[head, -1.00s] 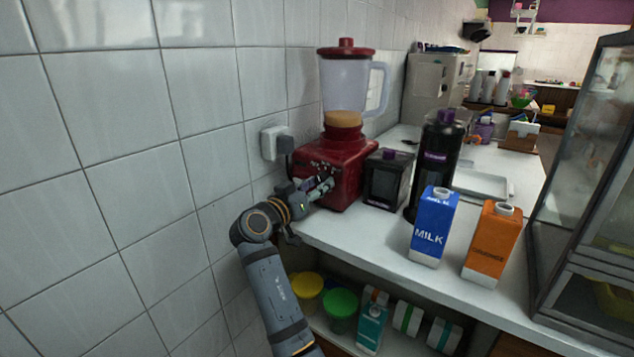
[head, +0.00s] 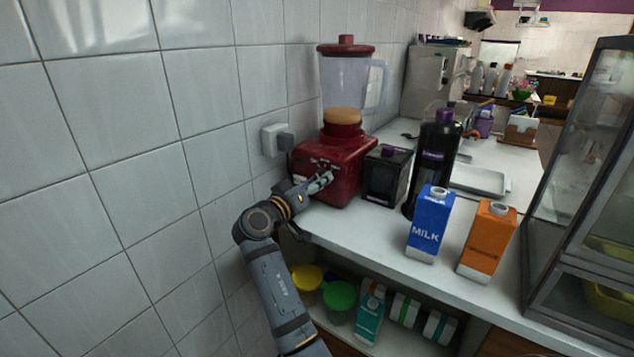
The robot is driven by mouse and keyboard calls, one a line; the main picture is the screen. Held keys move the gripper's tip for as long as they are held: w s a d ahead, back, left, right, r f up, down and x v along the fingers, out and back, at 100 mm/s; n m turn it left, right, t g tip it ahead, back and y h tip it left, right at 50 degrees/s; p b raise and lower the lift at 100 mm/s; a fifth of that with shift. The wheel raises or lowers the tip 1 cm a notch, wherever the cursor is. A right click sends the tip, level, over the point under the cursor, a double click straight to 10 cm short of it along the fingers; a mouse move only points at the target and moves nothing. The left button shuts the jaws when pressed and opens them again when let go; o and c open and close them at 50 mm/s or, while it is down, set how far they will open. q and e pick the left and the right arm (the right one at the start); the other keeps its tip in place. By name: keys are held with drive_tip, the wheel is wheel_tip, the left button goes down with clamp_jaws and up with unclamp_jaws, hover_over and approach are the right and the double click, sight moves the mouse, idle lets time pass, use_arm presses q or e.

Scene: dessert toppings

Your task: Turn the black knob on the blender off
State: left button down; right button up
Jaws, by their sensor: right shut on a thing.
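The red blender (head: 347,165) stands on the counter against the tiled wall. Its clear jug with a red lid holds a tan mixture at the bottom. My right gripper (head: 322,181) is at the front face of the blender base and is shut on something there. This is likely the black knob, but the fingers hide it, so I cannot see the knob or its setting. Small dark marks show on the base just above the fingers. My left gripper is not in view.
Right of the blender stand a black box (head: 387,175), a dark bottle (head: 432,165), a blue milk carton (head: 430,225) and an orange carton (head: 487,241). A glass case (head: 580,200) bounds the right side.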

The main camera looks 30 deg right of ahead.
drive_tip(key=o, duration=1.2)
drive_tip(key=shift+r, duration=0.25)
wheel_tip(320, 180, up, 10)
drive_tip(key=shift+f, duration=0.2)
drive_tip(key=shift+f, duration=0.1)
